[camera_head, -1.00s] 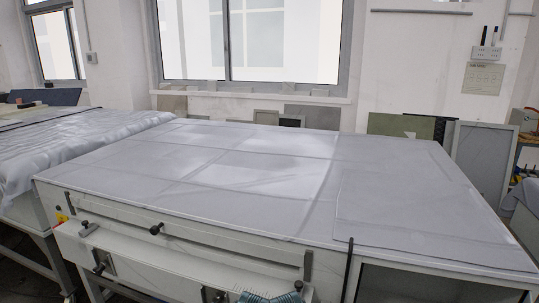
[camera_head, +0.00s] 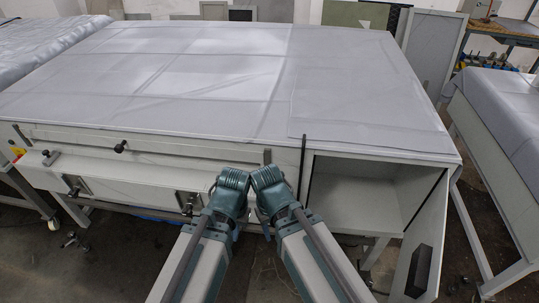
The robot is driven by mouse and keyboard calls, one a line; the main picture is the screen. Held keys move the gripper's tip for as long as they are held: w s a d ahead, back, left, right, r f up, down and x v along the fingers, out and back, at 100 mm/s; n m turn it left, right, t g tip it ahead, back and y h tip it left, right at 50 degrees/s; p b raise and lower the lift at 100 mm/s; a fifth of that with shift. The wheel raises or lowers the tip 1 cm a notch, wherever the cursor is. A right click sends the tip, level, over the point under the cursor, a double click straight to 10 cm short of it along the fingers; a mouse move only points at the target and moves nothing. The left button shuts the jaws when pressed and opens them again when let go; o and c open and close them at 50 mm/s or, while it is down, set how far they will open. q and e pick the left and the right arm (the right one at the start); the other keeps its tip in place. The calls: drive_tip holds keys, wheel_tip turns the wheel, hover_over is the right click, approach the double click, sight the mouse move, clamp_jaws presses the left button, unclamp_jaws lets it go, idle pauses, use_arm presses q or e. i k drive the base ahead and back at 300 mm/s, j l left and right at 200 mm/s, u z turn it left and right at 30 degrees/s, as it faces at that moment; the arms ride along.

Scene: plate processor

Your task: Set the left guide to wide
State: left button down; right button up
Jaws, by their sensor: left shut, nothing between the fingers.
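The plate processor (camera_head: 170,75) is a long white table with a grey cloth-like top. Its front panel (camera_head: 120,175) carries a T-shaped dark handle (camera_head: 50,157) at the left, a black knob (camera_head: 120,146) on the slot and two dark levers, one at the left (camera_head: 74,185) and one further right (camera_head: 189,203). I cannot tell which of these belongs to the left guide, or its setting. My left gripper (camera_head: 233,178) is shut and empty at the bottom centre, right of these controls and apart from the left ones. My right gripper (camera_head: 267,178) is beside it; its jaws are unclear.
An open cabinet door (camera_head: 420,245) hangs at the right of an open compartment (camera_head: 355,195). A thin dark upright rod (camera_head: 303,165) stands left of it. A cloth-covered table (camera_head: 505,115) is at the right and another (camera_head: 45,45) at the left.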

sight(51, 157)
drive_tip(key=z, duration=0.1)
drive_tip(key=u, duration=1.6)
